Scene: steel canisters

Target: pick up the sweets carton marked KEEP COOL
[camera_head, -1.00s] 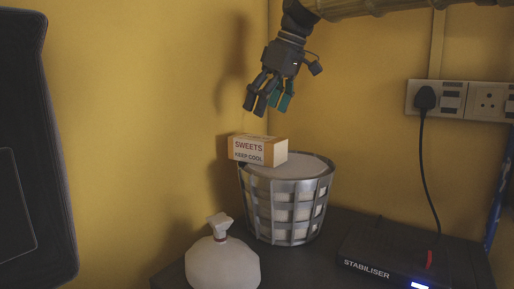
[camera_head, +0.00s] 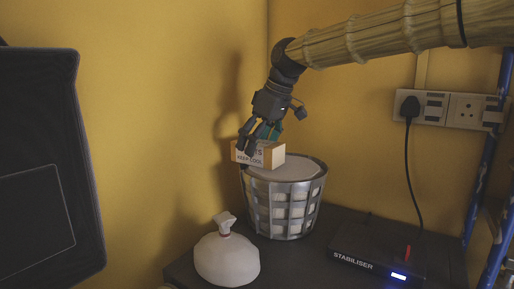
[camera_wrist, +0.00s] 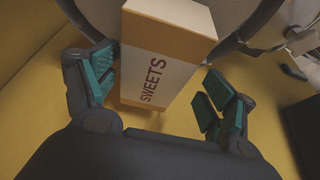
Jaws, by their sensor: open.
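The sweets carton (camera_head: 272,156) is a small orange-brown box with a white label, resting on the left rim area of the basket's pale top. My gripper (camera_head: 258,142) is open, pointing down at the carton from above. In the wrist view the carton (camera_wrist: 165,65) lies between my spread teal-padded fingers (camera_wrist: 160,100), with visible gaps on both sides.
The metal-strapped basket (camera_head: 289,228) stands on a dark surface (camera_head: 300,262). A tied white bag (camera_head: 227,262) sits in front left, and a black stabiliser box (camera_head: 350,262) with a cable to the wall socket (camera_head: 463,110) is at right. The yellow wall is close behind.

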